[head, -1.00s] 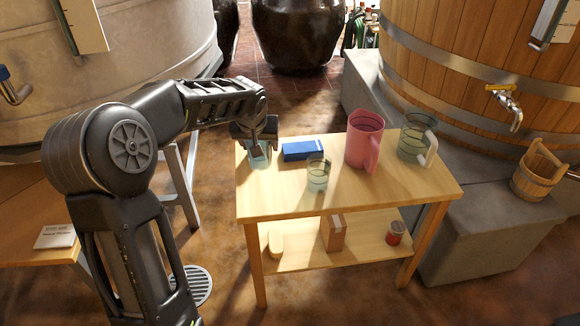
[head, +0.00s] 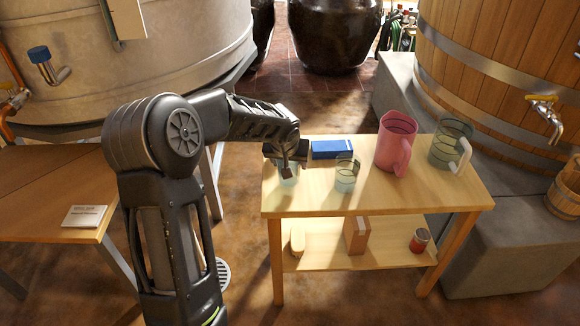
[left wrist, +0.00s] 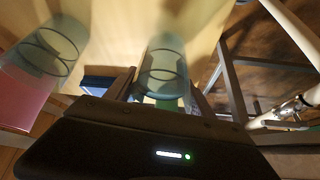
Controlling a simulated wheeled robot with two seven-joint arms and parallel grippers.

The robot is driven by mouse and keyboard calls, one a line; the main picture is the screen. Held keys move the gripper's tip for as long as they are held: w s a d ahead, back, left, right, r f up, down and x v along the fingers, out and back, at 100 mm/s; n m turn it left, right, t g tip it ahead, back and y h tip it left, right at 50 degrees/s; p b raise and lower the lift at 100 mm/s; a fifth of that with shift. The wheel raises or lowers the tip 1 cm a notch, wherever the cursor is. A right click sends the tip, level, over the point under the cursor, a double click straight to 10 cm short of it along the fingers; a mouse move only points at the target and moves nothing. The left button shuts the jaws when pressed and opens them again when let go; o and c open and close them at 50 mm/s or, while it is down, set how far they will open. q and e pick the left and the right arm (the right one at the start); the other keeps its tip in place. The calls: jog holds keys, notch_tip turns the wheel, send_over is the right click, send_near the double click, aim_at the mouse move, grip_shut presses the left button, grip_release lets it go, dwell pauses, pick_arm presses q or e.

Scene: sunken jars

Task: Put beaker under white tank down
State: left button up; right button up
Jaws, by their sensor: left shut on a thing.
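My left gripper (head: 289,160) is at the left end of a small wooden table, shut on a clear glass beaker (head: 288,177). In the left wrist view the beaker (left wrist: 164,68) stands between the two fingers of the left gripper (left wrist: 163,88). The beaker is close to the tabletop; I cannot tell whether it touches. The white tank (head: 195,50) is the big pale vat at the upper left, with a blue-capped tap (head: 42,60) at its lower side. My right gripper is not in view.
The small table (head: 400,200) also bears a blue box (head: 332,149), another beaker (head: 346,176), a pink jug (head: 396,145) and a glass jug (head: 448,145). A brown table (head: 50,185) with a white card (head: 85,216) is at left, mostly clear. A wooden vat (head: 500,70) stands right.

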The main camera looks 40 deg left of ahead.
pick_arm(q)
jog(key=shift+f, duration=0.65)
jog(key=shift+f+b, duration=0.2)
jog(key=shift+b, duration=0.1)
jog(key=o, duration=1.8)
jog(key=shift+r, duration=0.15)
jog(key=shift+r+p, duration=0.2)
jog(key=shift+p, duration=0.15)
jog(key=p+v, duration=0.1)
jog(key=v, duration=1)
jog(key=shift+s+d+r, duration=0.15)
jog(key=shift+s+r, duration=0.05)
jog(key=shift+r, duration=0.1)
